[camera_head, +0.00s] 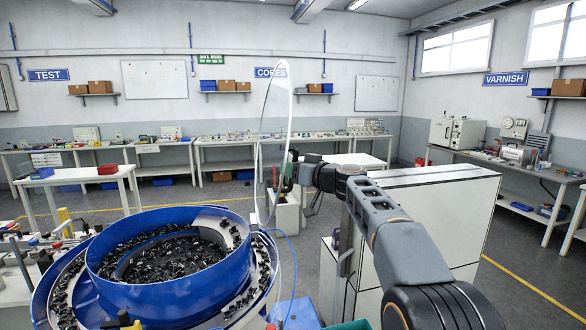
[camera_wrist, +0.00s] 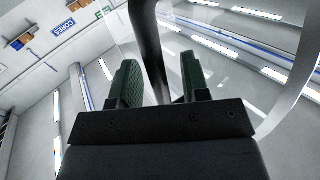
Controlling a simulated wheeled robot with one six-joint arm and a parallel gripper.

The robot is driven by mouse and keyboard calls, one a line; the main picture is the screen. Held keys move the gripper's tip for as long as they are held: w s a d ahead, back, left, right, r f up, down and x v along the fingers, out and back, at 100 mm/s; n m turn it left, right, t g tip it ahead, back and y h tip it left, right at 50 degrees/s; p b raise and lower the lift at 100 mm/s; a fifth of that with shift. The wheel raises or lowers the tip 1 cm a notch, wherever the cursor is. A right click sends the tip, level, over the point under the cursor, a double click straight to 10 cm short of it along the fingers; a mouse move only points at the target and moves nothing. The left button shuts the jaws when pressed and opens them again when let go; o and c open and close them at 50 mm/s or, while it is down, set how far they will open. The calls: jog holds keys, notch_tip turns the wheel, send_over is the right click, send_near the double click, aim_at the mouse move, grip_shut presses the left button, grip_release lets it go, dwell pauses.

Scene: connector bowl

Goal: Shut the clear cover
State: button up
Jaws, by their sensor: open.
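The clear cover (camera_head: 289,100) stands raised, nearly upright and almost edge-on, at the right side of the blue bowl (camera_head: 175,282). The bowl is uncovered and holds many small black connectors. My gripper (camera_head: 281,176) is at the right of the cover, at about its lower half. In the wrist view its green fingers (camera_wrist: 160,82) are apart, with a dark curved bar (camera_wrist: 150,45), seemingly the cover's handle, between them. I cannot tell whether either finger touches the bar. The cover's pale rim (camera_wrist: 297,100) curves down the right of that view.
A white cabinet (camera_head: 420,215) stands right of the bowl, below my arm. Benches with parts (camera_head: 290,140) line the back wall. A white table with a red bin (camera_head: 107,169) stands at the left. The space above the bowl looks clear.

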grip_shut()
dwell(0.4)
